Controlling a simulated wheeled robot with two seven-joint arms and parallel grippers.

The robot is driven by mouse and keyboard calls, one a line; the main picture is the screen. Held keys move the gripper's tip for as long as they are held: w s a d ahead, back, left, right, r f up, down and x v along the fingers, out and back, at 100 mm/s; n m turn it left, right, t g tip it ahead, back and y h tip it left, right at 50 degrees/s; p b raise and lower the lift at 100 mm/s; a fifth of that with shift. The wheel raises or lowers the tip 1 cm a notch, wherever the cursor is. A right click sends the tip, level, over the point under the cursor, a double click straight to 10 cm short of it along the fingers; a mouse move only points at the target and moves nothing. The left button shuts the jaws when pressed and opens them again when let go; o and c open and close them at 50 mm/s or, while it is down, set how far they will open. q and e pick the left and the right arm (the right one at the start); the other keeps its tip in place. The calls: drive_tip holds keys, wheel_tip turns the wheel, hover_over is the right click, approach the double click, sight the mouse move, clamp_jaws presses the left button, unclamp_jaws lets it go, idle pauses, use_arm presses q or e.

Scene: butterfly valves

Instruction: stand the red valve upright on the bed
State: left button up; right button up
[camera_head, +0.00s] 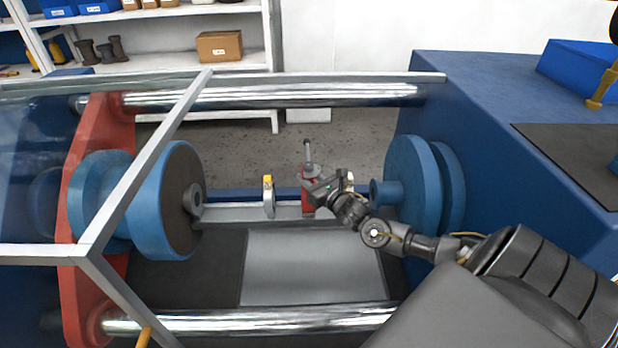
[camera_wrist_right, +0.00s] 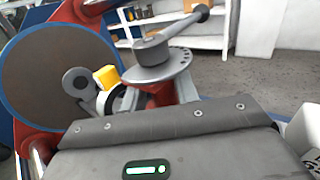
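The red valve (camera_head: 308,200) has a red body, a grey notched top plate and a grey lever pointing up. In the head view it looks upright at the grey cross beam (camera_head: 230,213) in the middle of the machine; I cannot tell if its base touches. In the right wrist view its grey plate and lever (camera_wrist_right: 160,62) show above my gripper's body, which hides its lower part. My right gripper (camera_head: 322,190) is at the valve's right side, against or very near it. Its fingertips are not clear in either view. My left gripper is not in view.
A grey ring-shaped valve with a yellow top (camera_head: 268,196) stands to the left. Blue round heads (camera_head: 170,200) and (camera_head: 425,185) flank the space. Polished bars (camera_head: 250,320) run front and back. A light grey plate (camera_head: 310,265) lies bare in front. A metal frame (camera_head: 150,155) crosses the left.

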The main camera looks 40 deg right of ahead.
drive_tip(key=shift+s, duration=0.1)
idle(0.3)
drive_tip(key=o, duration=0.6)
